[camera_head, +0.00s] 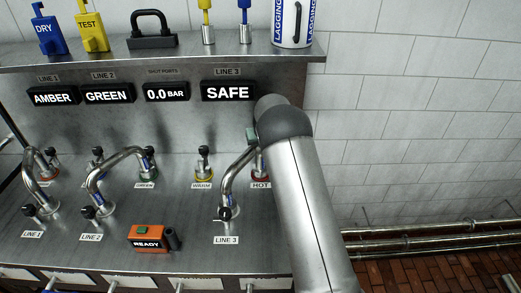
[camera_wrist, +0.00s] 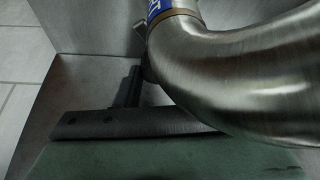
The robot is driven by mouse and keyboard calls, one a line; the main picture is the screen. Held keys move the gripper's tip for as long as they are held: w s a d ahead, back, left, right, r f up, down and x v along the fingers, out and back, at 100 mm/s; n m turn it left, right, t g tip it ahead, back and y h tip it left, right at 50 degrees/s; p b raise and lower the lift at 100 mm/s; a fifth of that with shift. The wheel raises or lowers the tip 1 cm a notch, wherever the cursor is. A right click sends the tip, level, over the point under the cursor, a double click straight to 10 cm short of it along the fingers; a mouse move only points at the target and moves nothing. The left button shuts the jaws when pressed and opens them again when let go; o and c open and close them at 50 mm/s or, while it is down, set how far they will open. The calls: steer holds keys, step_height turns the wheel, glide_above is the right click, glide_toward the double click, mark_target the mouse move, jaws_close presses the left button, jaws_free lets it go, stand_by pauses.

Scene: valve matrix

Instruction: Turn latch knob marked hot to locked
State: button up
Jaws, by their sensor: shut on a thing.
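The HOT label (camera_head: 261,185) is on the sloped steel panel, below a red-ringed port (camera_head: 262,177) where the Line 3 bent pipe (camera_head: 233,178) ends. My gripper (camera_head: 251,135) is at the top of this port, mostly hidden behind my arm. The latch knob at HOT cannot be made out in the head view. In the wrist view, a dark stem (camera_wrist: 131,88) stands beside the large steel pipe (camera_wrist: 245,75), behind a dark bar of my gripper (camera_wrist: 130,122). My gripper is shut, apparently on the hot latch knob; the contact itself is hidden.
The WARM port (camera_head: 203,165) with its black knob is left of HOT. Line 1 (camera_head: 35,185) and Line 2 (camera_head: 105,175) pipes arch further left. An orange READY box (camera_head: 148,238) lies in front. The SAFE display (camera_head: 228,91) is above.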

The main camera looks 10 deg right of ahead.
steer(key=shift+m+h, duration=0.3)
steer(key=shift+m, duration=0.6)
steer(key=o, duration=1)
steer(key=b+v, duration=0.3)
steer(key=v, duration=0.9)
